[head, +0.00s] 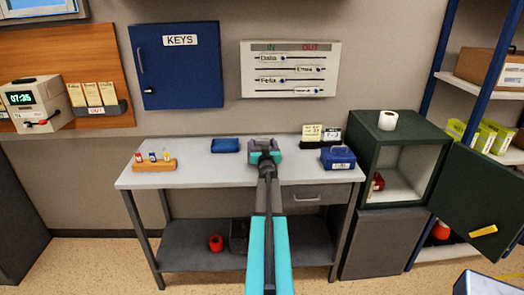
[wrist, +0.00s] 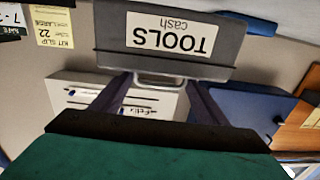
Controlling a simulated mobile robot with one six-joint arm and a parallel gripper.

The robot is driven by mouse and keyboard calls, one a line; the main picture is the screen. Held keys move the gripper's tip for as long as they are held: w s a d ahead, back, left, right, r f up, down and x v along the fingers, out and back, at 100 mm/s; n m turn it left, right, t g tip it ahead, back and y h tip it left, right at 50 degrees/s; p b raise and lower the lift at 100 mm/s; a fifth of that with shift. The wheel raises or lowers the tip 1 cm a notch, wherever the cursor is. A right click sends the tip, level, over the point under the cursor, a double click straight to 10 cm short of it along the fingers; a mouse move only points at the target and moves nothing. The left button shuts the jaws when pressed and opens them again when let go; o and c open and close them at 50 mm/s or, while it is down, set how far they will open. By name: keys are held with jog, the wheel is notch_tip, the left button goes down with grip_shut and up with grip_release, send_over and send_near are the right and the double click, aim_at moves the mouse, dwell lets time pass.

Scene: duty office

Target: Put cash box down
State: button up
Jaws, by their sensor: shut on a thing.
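My gripper (head: 265,157) is over the back middle of the grey table (head: 205,172). It is shut on a dark grey box, the cash box (wrist: 165,40), whose white label reads "TOOLS cash" and appears upside down in the wrist view. The box's light metal handle (wrist: 160,79) lies between the fingers (wrist: 155,88). In the head view the box is small and partly hidden by my gripper and arm. I cannot tell whether its underside touches the table.
A blue flat item (head: 225,145) lies left of my gripper, and a wooden stand (head: 155,165) farther left. A blue labelled box (head: 338,158) and cards (head: 313,135) are to the right. An open dark safe (head: 385,150) stands beyond. The table's front left is clear.

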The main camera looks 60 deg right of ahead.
jog(key=shift+w+r, duration=0.15)
jog(key=shift+w+d, duration=0.1)
jog(key=shift+w, duration=0.15)
jog(key=shift+f, duration=1.8)
jog(key=o, duration=2.1)
jog(key=shift+f, duration=0.15)
jog(key=shift+b+v, duration=1.3)
jog(key=shift+v, duration=4.75)
